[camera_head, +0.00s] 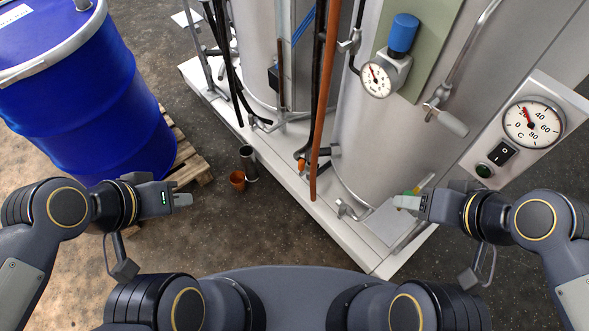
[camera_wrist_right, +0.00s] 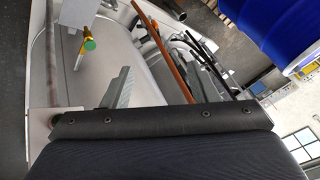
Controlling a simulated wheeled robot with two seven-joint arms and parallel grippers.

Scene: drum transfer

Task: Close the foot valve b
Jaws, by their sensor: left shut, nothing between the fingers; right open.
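A foot valve with a yellow lever and green tip (camera_wrist_right: 86,48) shows ahead of my right gripper in the right wrist view. In the head view its green and yellow part (camera_head: 416,188) shows just beside the right fingertips. Another low valve with an orange tip (camera_head: 302,164) sits at the foot of the vessels. No label shows which is foot valve b. My right gripper (camera_head: 401,202) is open and empty; its fingers also show in the right wrist view (camera_wrist_right: 158,85), apart from the lever. My left gripper (camera_head: 185,199) is shut and empty, over the floor.
A blue drum (camera_head: 75,110) stands on a wooden pallet (camera_head: 185,160) at the left. An orange-brown pipe (camera_head: 325,90) rises before the metal vessel (camera_head: 350,140). A gauge panel (camera_head: 525,125) is at the right.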

